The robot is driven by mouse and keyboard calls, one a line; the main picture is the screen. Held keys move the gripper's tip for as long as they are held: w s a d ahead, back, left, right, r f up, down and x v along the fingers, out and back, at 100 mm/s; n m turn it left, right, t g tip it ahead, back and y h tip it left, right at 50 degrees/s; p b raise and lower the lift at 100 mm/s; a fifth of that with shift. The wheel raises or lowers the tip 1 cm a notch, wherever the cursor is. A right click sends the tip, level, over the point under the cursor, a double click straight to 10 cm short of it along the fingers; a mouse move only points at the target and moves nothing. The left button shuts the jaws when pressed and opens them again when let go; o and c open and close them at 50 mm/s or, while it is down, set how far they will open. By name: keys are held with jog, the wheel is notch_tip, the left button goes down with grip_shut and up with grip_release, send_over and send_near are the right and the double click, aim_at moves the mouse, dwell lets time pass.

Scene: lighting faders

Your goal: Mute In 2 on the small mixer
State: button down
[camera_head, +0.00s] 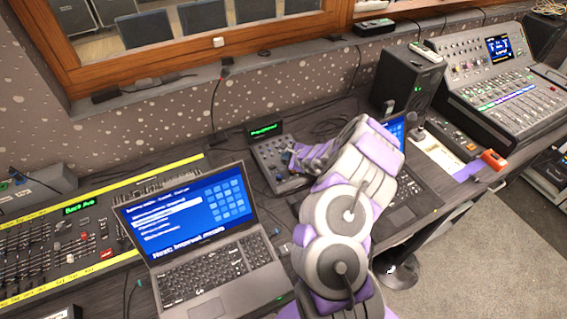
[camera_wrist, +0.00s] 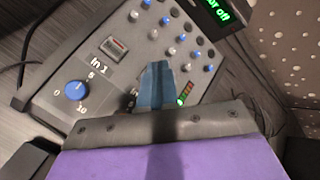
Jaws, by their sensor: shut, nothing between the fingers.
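The small grey mixer (camera_head: 262,153) stands on the desk behind the open laptop, with a small green-lit display (camera_head: 266,130) at its back. A lit level meter (camera_wrist: 184,93) shows right of my fingers. My gripper (camera_wrist: 157,70) is shut and empty, its blue-grey fingers over the panel right of "In 1". I see no "In 2" label; my gripper covers part of the panel. I cannot tell whether the fingertips touch it.
The open laptop (camera_head: 208,235) stands in front of the mixer. A long fader desk (camera_head: 60,245) lies at the left. A black speaker (camera_head: 407,82) and a larger console (camera_head: 505,90) stand at the right. A second laptop is partly hidden behind my arm. Cables lie behind the mixer.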

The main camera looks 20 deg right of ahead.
jog(key=shift+f, duration=0.1)
jog(key=shift+a+f+b, duration=0.1)
jog(key=shift+f+b, duration=0.15)
jog(key=shift+b, duration=0.15)
jog(key=shift+r, duration=0.5)
jog(key=r, duration=0.2)
jog(key=r+p, duration=0.1)
jog(key=r, duration=0.1)
jog(key=r+p, duration=0.1)
jog(key=r, duration=0.1)
jog(key=shift+s, duration=0.4)
dwell(0.4)
